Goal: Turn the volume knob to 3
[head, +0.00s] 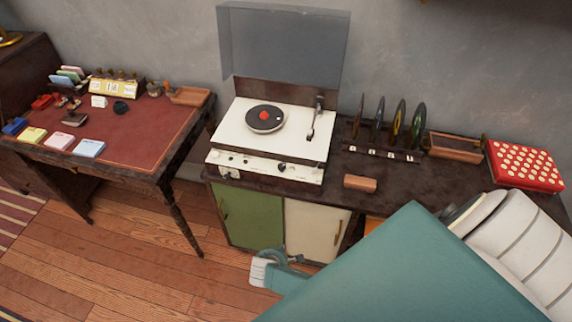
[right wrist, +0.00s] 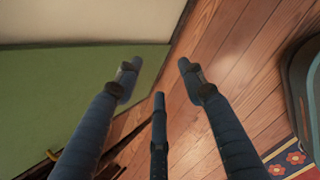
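The white record player (head: 228,130) stands on the dark cabinet with its clear lid (head: 283,45) raised. Its pale front panel (head: 255,167) carries small knobs and a darker round knob (head: 282,167) right of the middle. The markings are too small to read, so I cannot tell which knob is the volume knob or its setting. In the right wrist view my right gripper (right wrist: 158,82) has its dark blue fingers spread, with nothing between them. It is low, by the green cabinet door (right wrist: 60,95) and over the floor, away from the knobs. My left gripper is not in view.
A black record with a red centre (head: 265,117) lies on the player. A small wooden block (head: 360,183) lies on the cabinet (head: 400,178), with upright records (head: 398,118) behind. A red dotted box (head: 526,166) stands at right. A desk (head: 130,140) stands left.

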